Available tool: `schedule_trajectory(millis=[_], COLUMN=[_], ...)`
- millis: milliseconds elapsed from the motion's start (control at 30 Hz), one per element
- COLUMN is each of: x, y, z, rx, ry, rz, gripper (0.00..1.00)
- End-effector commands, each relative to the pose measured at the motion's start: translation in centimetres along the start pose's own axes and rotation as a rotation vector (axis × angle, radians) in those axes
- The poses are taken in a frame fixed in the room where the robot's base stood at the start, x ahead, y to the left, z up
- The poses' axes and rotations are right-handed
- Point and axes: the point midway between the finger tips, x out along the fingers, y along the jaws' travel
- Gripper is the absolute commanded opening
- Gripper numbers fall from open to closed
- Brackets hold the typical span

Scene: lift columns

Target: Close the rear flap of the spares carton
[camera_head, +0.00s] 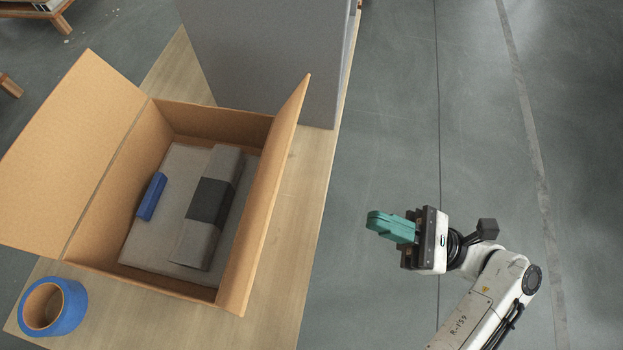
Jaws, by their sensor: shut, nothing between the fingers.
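The open spares carton (212,127) stands on a wooden table. Its left flap (75,150) is folded wide outward to the left. Its right flap (265,200) stands up, leaning a little outward. No raised flap shows at its far or near edge, and I cannot tell which flap is the rear one. Inside lie a grey bundle with a dark band (209,203) and a small blue item (151,197). My gripper (374,220), with teal fingers, is shut and empty. It appears over the floor, right of the carton and apart from it.
A blue tape roll (70,312) lies on the table (310,210) by the carton's near left corner. A tall grey panel (270,55) stands behind the carton at the table's far end. Open floor (480,130) lies right of the table.

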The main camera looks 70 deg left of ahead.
Motion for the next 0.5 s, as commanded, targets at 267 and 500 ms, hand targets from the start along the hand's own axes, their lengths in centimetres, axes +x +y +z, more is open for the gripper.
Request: schedule_trajectory(millis=[267,500], x=[2.0,6.5], y=[-0.1,0.0], z=[0.6,0.6], rx=[0.030,0.027], ry=[-0.035,-0.033], rz=[0.030,0.029], gripper=[0.00,0.00])
